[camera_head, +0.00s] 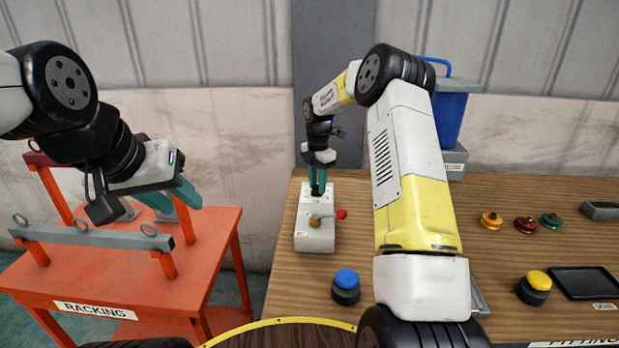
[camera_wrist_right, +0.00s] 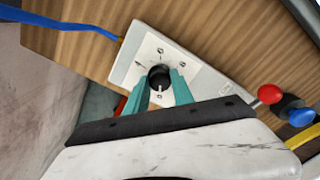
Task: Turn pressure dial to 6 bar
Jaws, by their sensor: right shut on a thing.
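The pressure dial is a black round knob (camera_wrist_right: 159,77) on a white square plate with small marks around it, seen in the right wrist view. A light pointer line shows on the knob, toward the fingers; I cannot read the marks. It sits on a grey control box (camera_head: 315,232) at the left of the wooden table. My right gripper (camera_head: 318,192) reaches down onto the box's far end; its teal fingers (camera_wrist_right: 158,92) are shut on the knob, one on each side. My left gripper (camera_head: 178,200) hangs above the orange table, its teal fingers apart and empty.
The box also has a red knob (camera_head: 342,214) and a brass part (camera_head: 314,220). A blue button (camera_head: 346,282) and yellow button (camera_head: 537,282) stand nearer. The orange racking table (camera_head: 190,262) holds a grey beam (camera_head: 90,236). A blue press (camera_head: 450,115) stands behind my right arm.

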